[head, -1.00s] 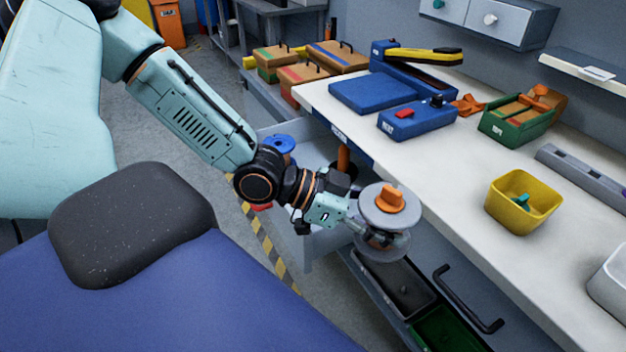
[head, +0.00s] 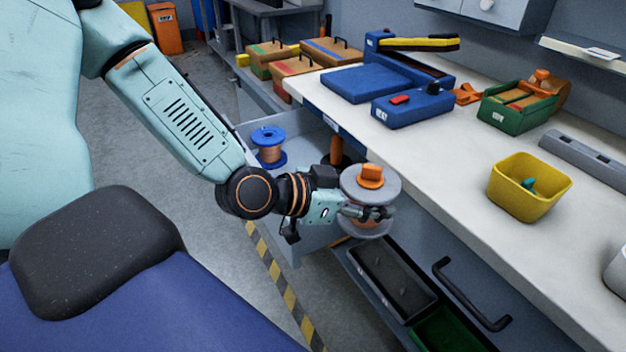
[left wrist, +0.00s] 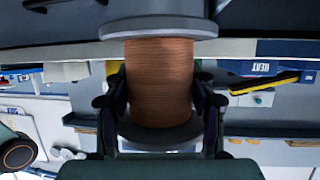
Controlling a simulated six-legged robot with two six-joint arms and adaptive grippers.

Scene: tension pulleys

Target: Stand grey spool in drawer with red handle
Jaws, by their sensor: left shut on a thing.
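My left gripper (head: 366,213) is shut on the grey spool (head: 350,186), around its copper-wound middle. The spool is upright, with grey flanges and an orange knob on top. In the left wrist view the spool's copper winding (left wrist: 160,80) sits between the two fingers. The spool is held at the bench's front edge, just right of an open grey drawer (head: 310,134). A blue spool (head: 268,146) with copper winding stands in that drawer's far left part. My forearm hides much of the drawer, and its red handle is hidden now. My right gripper is not in view.
A lower open drawer with a black handle (head: 470,295) holds a dark tray (head: 390,280) and a green bin (head: 440,330). On the white bench (head: 440,180) are a yellow bin (head: 527,190), blue devices (head: 412,105) and a green dispenser (head: 515,105).

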